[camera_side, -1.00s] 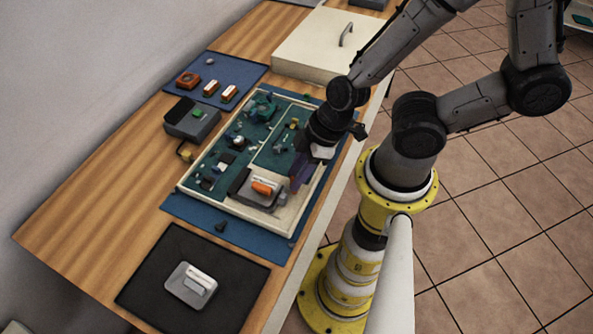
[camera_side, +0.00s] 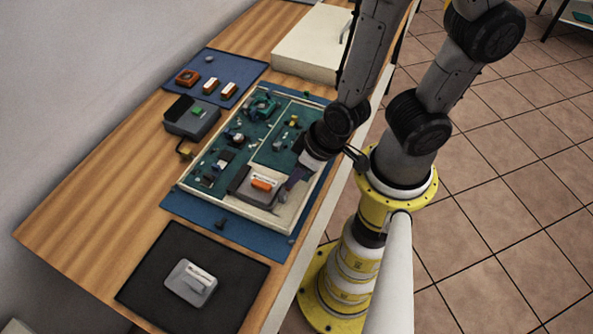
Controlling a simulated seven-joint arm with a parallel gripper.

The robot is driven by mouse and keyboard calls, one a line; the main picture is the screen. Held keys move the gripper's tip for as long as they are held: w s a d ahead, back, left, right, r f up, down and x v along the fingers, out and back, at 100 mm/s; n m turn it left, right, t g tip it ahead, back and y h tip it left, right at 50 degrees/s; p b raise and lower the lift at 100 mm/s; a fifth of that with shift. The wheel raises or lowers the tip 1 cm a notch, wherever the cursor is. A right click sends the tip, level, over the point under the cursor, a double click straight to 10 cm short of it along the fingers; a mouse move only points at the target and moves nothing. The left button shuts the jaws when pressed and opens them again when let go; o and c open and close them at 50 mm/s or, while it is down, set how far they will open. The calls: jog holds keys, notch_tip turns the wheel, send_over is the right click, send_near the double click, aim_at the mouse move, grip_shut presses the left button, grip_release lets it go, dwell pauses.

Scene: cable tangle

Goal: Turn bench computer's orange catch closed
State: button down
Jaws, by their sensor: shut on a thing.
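The bench computer is a pale-framed tray (camera_side: 232,209) with green boards, lying on a blue mat. A grey block (camera_side: 241,193) sits in its near right part. An orange piece with a white top (camera_side: 263,184), which looks like the catch, lies on that block. My gripper (camera_side: 295,178) is low over the tray's right side, just right of the orange piece and apart from it in this view. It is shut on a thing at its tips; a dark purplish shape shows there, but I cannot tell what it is.
A grey block (camera_side: 190,283) lies on a black mat in front. A cream box (camera_side: 310,45) stands at the back. Bare wood is at left.

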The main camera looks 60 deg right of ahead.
dwell(0.5)
jog(key=c, duration=0.6)
grip_release()
jog(key=shift+n, duration=0.3)
